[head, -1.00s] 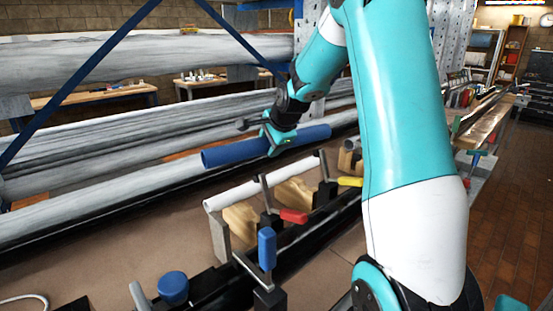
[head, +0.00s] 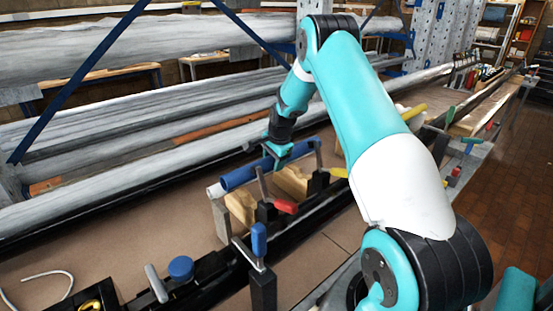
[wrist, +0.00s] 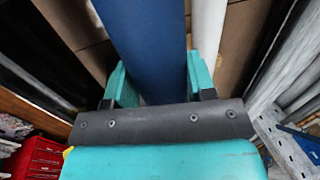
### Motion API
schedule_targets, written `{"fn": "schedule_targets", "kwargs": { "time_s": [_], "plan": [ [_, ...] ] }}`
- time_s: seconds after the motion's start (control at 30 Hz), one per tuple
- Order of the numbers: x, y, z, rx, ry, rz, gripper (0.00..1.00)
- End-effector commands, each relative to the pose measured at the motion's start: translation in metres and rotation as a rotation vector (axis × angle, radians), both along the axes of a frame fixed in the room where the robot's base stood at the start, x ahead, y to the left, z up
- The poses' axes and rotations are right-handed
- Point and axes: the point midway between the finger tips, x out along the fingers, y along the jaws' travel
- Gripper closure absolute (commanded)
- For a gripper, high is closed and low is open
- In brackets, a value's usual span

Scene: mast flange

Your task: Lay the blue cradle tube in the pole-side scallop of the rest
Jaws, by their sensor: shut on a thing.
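My gripper (head: 277,156) is shut on the blue tube (head: 243,176). In the wrist view the two teal fingers (wrist: 158,88) stand on either side of the blue tube (wrist: 148,35), which runs lengthwise away from me. The rest shows as wooden blocks (head: 240,208) with a grey end plate (head: 221,220). The blue tube is over the rest, roughly in line with it. A white tube (head: 213,191) shows only its near end in the head view; in the wrist view it (wrist: 208,28) lies right of the blue tube. The scallops are hidden, so I cannot tell whether the blue tube touches one.
Clamps with a red handle (head: 286,206), a blue handle (head: 258,239) and a yellow handle (head: 339,172) stand close to the rest. Long grey poles (head: 110,185) lie behind it.

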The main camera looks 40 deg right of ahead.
Motion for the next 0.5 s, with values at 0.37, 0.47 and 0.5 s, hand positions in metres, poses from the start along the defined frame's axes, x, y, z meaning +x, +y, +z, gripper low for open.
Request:
{"fn": "schedule_targets", "kwargs": {
  "time_s": [0.37, 0.47, 0.5],
  "plan": [
    [0.0, 0.002, -0.003, 0.0, -0.001, 0.001, 0.84],
    [0.0, 0.001, -0.01, 0.0, -0.001, 0.001, 0.84],
    [0.0, 0.001, -0.013, 0.0, -0.001, 0.0, 0.84]
  ]
}}
